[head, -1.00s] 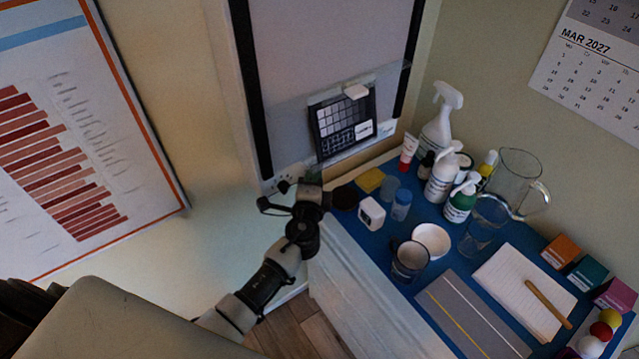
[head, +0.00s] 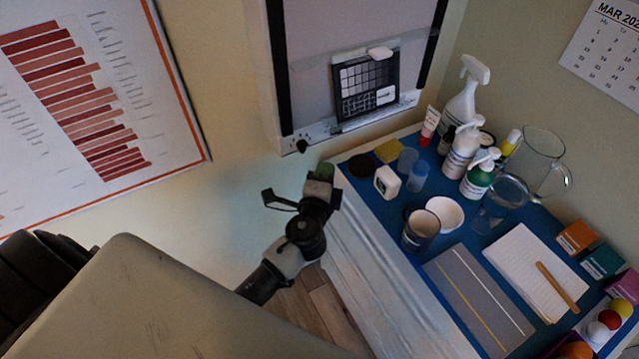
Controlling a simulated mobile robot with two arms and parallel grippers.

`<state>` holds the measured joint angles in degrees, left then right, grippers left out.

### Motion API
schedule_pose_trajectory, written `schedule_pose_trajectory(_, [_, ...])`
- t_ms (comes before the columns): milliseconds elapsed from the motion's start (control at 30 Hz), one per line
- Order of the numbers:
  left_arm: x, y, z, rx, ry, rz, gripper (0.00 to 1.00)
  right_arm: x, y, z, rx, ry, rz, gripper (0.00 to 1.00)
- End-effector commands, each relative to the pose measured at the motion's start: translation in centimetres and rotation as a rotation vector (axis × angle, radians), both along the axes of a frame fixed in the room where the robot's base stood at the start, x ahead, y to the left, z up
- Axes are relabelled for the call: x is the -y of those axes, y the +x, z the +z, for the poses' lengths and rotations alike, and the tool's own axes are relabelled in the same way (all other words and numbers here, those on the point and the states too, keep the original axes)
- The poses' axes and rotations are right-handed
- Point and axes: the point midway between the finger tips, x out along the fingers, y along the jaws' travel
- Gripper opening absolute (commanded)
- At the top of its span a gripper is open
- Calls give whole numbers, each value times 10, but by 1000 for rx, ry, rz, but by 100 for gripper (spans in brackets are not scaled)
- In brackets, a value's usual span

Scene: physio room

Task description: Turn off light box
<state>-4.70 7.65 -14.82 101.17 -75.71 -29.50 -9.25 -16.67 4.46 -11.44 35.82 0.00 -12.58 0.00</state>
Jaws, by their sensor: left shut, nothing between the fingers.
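The light box (head: 345,22) hangs on the wall at the top centre, its panel dull grey with no visible glow. A dark film sheet with a grid of pictures (head: 366,84) is clipped to its lower part. A small dark knob (head: 302,146) sits at the lower left corner of its frame, beside small marks or holes. My left gripper (head: 322,172) is shut and empty, below and to the right of the knob and apart from it, near the table's back left corner. My right gripper is not in view.
A blue-topped table (head: 398,207) stands right of my left arm, crowded with spray and pump bottles (head: 462,150), a glass jug (head: 541,160), cups (head: 420,231) and a notepad (head: 530,270). A chart (head: 85,90) hangs at left. Bare wall lies between chart and arm.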

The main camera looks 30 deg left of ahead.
Motion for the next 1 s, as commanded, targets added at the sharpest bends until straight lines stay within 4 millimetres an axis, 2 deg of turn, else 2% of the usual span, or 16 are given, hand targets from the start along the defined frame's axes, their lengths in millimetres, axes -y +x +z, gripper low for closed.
schedule_pose_trajectory(100, [0, -18, -2, 0, -1, 0, 0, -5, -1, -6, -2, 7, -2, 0])
schedule_pose_trajectory(267, [0, -29, -1, -1, 0, 1, 0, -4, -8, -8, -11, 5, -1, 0])
schedule_pose_trajectory(833, [0, -30, -1, -2, -1, 0, 0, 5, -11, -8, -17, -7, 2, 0])
schedule_pose_trajectory(933, [0, -31, -15, -34, -22, -4, 0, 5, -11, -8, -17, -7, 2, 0])
schedule_pose_trajectory(1000, [0, -32, -41, -92, -63, -9, 0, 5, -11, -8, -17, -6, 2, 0])
